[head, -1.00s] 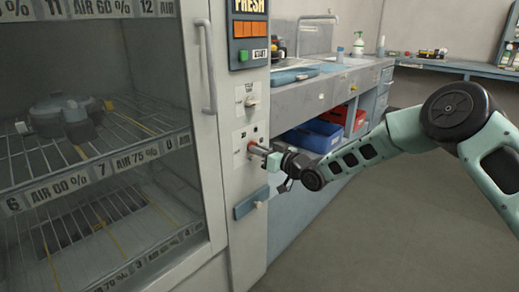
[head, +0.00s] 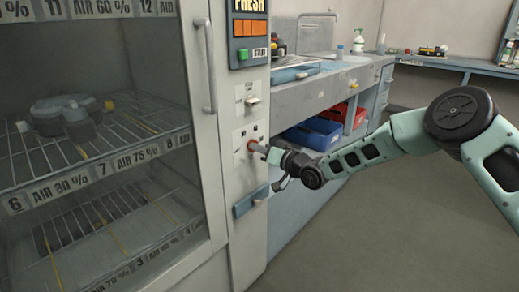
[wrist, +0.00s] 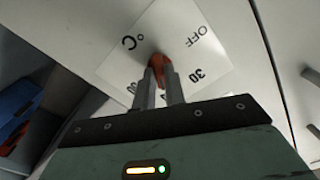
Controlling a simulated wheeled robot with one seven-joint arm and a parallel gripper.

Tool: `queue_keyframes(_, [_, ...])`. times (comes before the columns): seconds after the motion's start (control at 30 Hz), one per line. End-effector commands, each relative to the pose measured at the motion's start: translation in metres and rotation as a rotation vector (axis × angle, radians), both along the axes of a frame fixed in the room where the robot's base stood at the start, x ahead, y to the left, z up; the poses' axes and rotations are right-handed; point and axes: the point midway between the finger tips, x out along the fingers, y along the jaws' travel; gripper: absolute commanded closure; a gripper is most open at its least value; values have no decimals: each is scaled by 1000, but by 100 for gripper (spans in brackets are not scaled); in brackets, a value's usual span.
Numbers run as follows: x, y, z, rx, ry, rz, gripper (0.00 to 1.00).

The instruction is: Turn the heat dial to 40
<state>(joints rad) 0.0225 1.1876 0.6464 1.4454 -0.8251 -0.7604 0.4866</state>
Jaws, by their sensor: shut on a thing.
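The knob's pointing direction is hard to read behind the fingers. In the head view the red dial (head: 252,146) is on the cabinet's front column, and my gripper (head: 263,150) reaches it from the right.
Above the dial is another plate with a light switch knob (head: 252,101). The glass-door cabinet's grey bar handle (head: 207,66) is to the left. Blue (head: 314,134) and red bins sit under the counter. The floor at right is clear.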

Motion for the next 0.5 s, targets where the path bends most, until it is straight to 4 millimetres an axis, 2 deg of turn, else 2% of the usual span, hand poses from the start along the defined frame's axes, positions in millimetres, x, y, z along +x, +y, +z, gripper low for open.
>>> queue_keyframes(0.17, [-1, -1, -4, -5, 5, 0, 100])
queue_keyframes(0.2, [-1, -1, -4, -5, 5, 0, 83])
queue_keyframes(0.27, [-1, -1, -4, -5, 4, 0, 66])
queue_keyframes(0.5, [0, 0, -2, -3, 1, 1, 66])
